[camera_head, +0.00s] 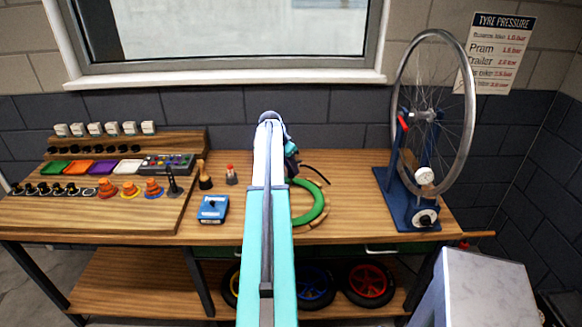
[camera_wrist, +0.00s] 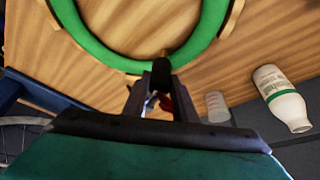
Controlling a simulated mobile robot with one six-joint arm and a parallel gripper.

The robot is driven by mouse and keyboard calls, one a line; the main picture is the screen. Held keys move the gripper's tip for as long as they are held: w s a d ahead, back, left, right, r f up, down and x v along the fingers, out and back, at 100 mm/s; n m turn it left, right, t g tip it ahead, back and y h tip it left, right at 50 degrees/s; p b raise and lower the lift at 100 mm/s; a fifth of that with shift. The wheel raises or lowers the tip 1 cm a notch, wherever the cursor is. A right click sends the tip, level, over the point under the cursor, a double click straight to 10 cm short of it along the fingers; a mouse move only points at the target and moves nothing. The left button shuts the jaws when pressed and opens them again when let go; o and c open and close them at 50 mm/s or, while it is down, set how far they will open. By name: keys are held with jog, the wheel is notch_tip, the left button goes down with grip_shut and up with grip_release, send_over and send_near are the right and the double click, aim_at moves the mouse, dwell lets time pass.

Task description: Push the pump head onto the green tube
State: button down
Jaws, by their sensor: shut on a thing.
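The green tube (camera_head: 318,207) lies as a ring on the bench, partly hidden by my arm in the head view. In the wrist view the green tube (camera_wrist: 122,63) curves across the top. My gripper (camera_wrist: 160,92) is shut on a small black piece, apparently the pump head (camera_wrist: 161,69), between its fingertips. The black piece's end appears close to the tube's lower edge; whether they touch I cannot tell. A bit of red shows between the fingers. The tube's valve cannot be made out. In the head view my arm hides the fingertips.
A blue box (camera_head: 213,209) sits left of my arm. A wheel (camera_head: 472,95) stands in a blue stand (camera_head: 410,210) at the right. Wooden racks of small parts (camera_head: 95,210) fill the left. A white bottle (camera_wrist: 283,98) shows in the wrist view.

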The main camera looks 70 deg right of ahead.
jog(key=shift+f+b, duration=0.35)
jog(key=shift+f, duration=0.3)
jog(key=c, duration=1.4)
grip_release()
jog(key=shift+r, duration=0.1)
jog(key=shift+b+v, duration=2.1)
jog(key=shift+v, duration=4.7)
jog(key=shift+a, duration=0.1)
